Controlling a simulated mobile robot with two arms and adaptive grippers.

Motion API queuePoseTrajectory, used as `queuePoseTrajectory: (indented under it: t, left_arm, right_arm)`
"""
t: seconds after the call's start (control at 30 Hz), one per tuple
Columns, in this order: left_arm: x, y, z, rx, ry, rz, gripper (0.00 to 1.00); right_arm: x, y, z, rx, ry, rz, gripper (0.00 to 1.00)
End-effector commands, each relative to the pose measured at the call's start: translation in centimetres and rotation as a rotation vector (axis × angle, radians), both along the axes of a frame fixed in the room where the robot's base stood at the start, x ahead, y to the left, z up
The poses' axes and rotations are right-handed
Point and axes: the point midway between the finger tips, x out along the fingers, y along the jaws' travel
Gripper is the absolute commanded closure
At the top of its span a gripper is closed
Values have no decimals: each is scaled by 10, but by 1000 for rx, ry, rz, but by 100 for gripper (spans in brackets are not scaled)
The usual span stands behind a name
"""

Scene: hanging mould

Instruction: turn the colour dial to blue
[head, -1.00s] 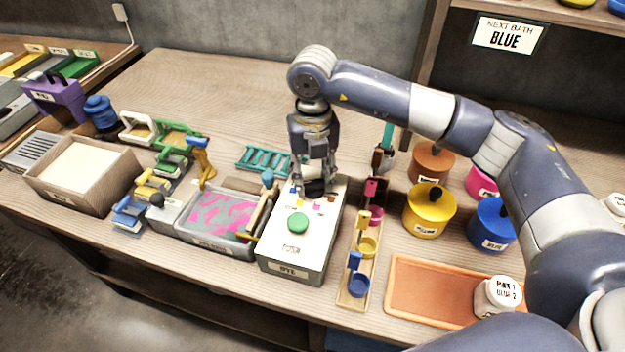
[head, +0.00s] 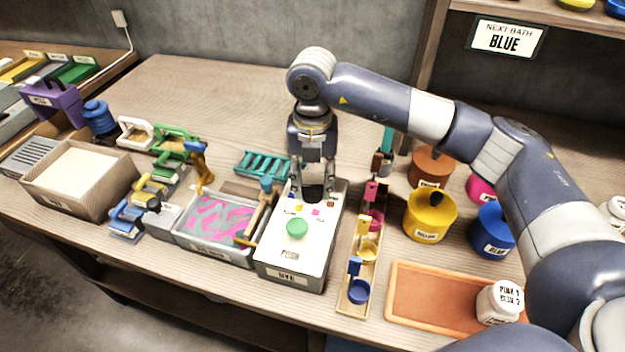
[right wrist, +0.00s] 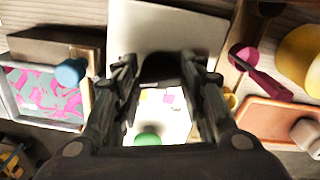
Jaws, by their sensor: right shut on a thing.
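The dye box (head: 289,262) is a pale box with a green push button (head: 297,228) on its top. Small colour marks, among them yellow, pink and blue, lie in an arc behind the button. The black colour dial (head: 313,192) is at the back of the box top, behind the marks. My right gripper (head: 314,183) points down over it with its fingers shut on the dial. In the right wrist view the dark dial (right wrist: 161,70) sits between the two fingers. The dial's pointer is hidden, so its setting cannot be told. My left gripper is not in view.
A tray with pink and grey pattern (head: 225,250) stands left of the box. A rack of coloured scoops (head: 347,300) stands close on its right. Yellow (head: 428,222) and blue (head: 492,238) pots and an orange tray (head: 425,318) are further right. A sign (head: 507,37) reads "NEXT BATH BLUE".

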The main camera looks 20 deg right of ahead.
Motion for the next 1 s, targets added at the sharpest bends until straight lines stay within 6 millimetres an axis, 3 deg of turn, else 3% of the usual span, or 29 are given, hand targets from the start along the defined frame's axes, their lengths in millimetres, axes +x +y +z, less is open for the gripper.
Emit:
queuePoseTrajectory:
  t: [0.03,0.07,0.13,0.17,0.57,0.67,1.0]
  left_arm:
    - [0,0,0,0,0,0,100]
    - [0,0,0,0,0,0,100]
    - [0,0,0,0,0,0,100]
    - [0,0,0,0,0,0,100]
    - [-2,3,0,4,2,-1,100]
    - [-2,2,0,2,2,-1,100]
    - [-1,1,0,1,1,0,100]
  right_arm:
    - [3,-1,3,2,-9,-5,86]
    - [3,-1,3,2,-9,-5,60]
    - [3,-1,3,2,-9,-5,44]
    - [2,-1,3,2,-9,-4,42]
    - [1,0,6,2,-4,-1,42]
    - [2,0,19,3,-6,-1,42]
    - [2,0,90,1,-8,-2,42]
